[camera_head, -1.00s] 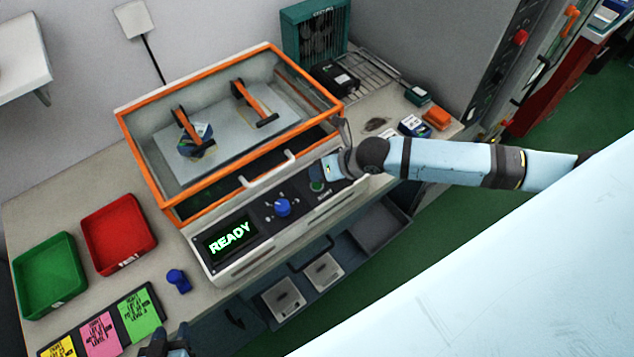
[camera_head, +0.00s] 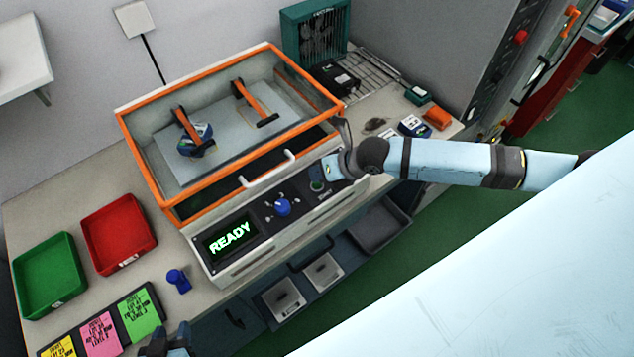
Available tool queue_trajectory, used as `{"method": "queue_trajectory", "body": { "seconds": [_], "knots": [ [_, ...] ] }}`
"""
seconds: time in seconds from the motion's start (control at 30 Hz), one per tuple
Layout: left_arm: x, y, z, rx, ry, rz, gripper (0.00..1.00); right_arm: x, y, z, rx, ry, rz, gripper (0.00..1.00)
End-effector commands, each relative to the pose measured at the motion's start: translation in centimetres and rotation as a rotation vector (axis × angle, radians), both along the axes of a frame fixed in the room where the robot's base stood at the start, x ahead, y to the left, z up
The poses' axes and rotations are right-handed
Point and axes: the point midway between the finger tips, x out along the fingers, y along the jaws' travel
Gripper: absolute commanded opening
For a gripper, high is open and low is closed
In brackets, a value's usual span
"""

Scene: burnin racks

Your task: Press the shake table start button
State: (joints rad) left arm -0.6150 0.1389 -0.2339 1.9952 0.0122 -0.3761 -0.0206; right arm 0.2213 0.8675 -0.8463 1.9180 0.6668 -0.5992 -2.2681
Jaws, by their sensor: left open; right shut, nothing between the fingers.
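The shake table (camera_head: 180,212) has an orange-framed clear cover that is down over its platform. Its front panel has a lit display (camera_head: 230,239) reading READY, a blue knob (camera_head: 283,207) and a green round start button (camera_head: 317,186). My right gripper (camera_head: 329,170) is at the right end of the panel, just above and beside the button. Its fingers are mostly hidden by its own body, and I cannot tell whether it touches the panel. My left gripper (camera_head: 165,340) is at the bottom edge, partly cut off, over the bench front.
A green tray (camera_head: 48,307) and a red tray (camera_head: 118,268) sit on the bench at left. A small blue object (camera_head: 179,281) and coloured cards (camera_head: 100,335) lie in front of them. An open drawer (camera_head: 290,300) sticks out below the panel.

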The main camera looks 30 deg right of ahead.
Motion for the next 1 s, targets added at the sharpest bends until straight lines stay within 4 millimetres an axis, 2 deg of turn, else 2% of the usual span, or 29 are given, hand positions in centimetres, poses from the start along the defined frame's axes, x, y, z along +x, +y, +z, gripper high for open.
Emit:
{"method": "queue_trajectory", "body": {
  "seconds": [1.0],
  "knots": [
    [-0.04, 0.05, -0.7, 0.001, 0.003, 0.001, 0.43, 0.01, 0.0, -0.92, 0.0, 0.0, 0.0, 0.0]
  ]
}}
